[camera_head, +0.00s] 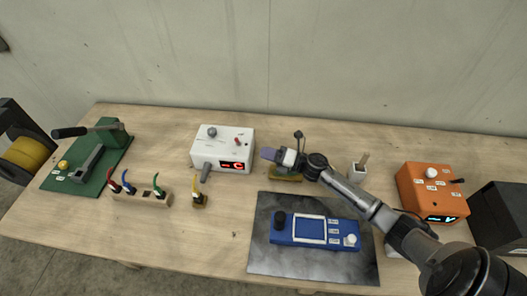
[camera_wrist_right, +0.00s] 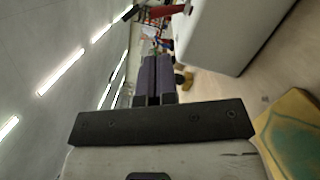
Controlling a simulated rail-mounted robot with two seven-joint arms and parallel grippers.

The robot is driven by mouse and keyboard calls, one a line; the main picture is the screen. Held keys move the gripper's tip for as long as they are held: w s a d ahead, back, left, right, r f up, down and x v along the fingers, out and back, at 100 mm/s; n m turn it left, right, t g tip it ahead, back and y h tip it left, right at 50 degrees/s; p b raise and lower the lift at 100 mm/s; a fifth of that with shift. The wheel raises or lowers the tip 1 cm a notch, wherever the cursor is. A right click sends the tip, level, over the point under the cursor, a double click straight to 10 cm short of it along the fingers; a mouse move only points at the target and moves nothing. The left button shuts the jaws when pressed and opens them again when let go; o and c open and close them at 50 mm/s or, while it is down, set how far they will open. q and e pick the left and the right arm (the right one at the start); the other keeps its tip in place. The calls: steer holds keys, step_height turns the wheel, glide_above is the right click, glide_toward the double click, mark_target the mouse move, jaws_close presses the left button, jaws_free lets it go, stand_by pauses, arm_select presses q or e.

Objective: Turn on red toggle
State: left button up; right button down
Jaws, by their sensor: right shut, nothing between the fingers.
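A white box (camera_head: 221,160) with a red lit display stands at the back middle of the table. A small red toggle (camera_head: 238,140) and a grey round knob sit on its top. In the right wrist view the white box (camera_wrist_right: 232,35) is at upper right, with the red toggle (camera_wrist_right: 178,9) at the top edge, partly cut off. My right gripper (camera_head: 266,153) has purple fingers, shut and empty, just right of the white box and pointing toward it. The fingers (camera_wrist_right: 155,62) also show in the wrist view. My left gripper is not in view.
A blue device (camera_head: 285,240) lies on a dark mat (camera_head: 262,262) in front. An orange box (camera_head: 415,180) stands at right, a green base with a lever (camera_head: 112,165) at left. Coloured clips stand on a wooden block (camera_head: 135,196). A yellow-topped object (camera_head: 288,176) is below my right gripper.

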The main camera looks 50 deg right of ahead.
mark_target(245, 152)
steer(key=x, duration=0.6)
steer(key=shift+w+a, duration=0.15)
steer(key=shift+w, duration=0.05)
steer(key=shift+w+a+r, duration=0.1)
steer(key=shift+w+a, duration=0.25)
steer(key=shift+w, duration=0.3)
steer(key=shift+p, duration=0.4)
steer(key=shift+r, duration=0.15)
steer(key=shift+w+d+r+m+p, duration=0.1)
steer(key=shift+d+m+p, duration=0.05)
steer(key=shift+m+p, duration=0.55)
